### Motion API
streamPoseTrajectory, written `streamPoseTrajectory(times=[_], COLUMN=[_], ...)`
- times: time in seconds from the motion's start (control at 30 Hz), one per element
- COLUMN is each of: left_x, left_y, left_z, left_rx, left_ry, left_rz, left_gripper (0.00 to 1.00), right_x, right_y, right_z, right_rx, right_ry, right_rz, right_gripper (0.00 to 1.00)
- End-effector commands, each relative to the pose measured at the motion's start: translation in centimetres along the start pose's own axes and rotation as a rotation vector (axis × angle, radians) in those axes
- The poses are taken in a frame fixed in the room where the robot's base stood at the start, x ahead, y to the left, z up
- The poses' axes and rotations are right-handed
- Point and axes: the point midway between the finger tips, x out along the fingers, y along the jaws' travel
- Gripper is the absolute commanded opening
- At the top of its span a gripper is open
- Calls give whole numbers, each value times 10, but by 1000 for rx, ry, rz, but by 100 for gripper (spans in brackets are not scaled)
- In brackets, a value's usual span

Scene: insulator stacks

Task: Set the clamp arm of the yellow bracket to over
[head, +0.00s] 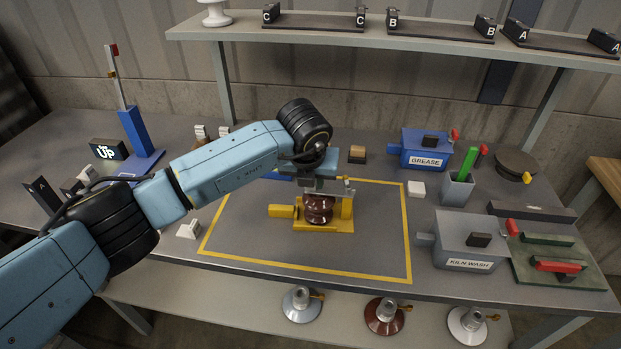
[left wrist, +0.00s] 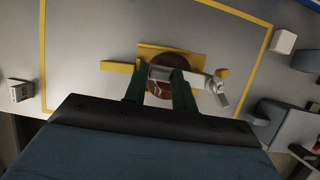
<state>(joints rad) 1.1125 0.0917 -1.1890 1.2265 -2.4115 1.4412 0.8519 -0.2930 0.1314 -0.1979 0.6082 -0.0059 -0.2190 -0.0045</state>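The yellow bracket (head: 336,227) stands inside the yellow outline on the table, with a brown insulator (head: 318,209) seated in it. It also shows in the left wrist view (left wrist: 190,56), its base beyond the brown insulator (left wrist: 160,89). A pale grey clamp arm (left wrist: 192,76) lies across the insulator's top from the right, with a light end piece (left wrist: 216,88) by the yellow post. My left gripper (head: 322,190) is directly above the insulator, pointing down. Its two dark fingers (left wrist: 158,88) are apart, either side of the insulator's middle. Contact is unclear. My right gripper is not in view.
A blue GREASE box (head: 425,150) and grey KILN WASH box (head: 470,240) stand at right. A blue stand (head: 139,135) and UP sign (head: 108,149) are at left. A shelf (head: 330,36) runs behind. The outlined table area (head: 370,255) around the bracket is clear.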

Motion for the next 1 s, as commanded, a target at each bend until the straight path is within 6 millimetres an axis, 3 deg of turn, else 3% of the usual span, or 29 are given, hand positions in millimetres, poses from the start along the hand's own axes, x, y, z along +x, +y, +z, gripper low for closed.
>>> streamPoseTrajectory(times=[0.13, 0.5, 0.67, 1.0], left_x=[0, -7, -34, -108], left_y=[0, 0, 0, 0], left_z=[0, 1, 2, 1], left_rx=[0, 0, 2, 2], left_ry=[0, -1, -5, -3], left_rz=[0, -1, -1, -1], left_gripper=[45, 45, 45, 45], right_x=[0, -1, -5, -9], right_y=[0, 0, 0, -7], right_z=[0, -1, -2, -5], right_rx=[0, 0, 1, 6], right_ry=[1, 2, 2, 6], right_rz=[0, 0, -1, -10], right_gripper=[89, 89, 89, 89])
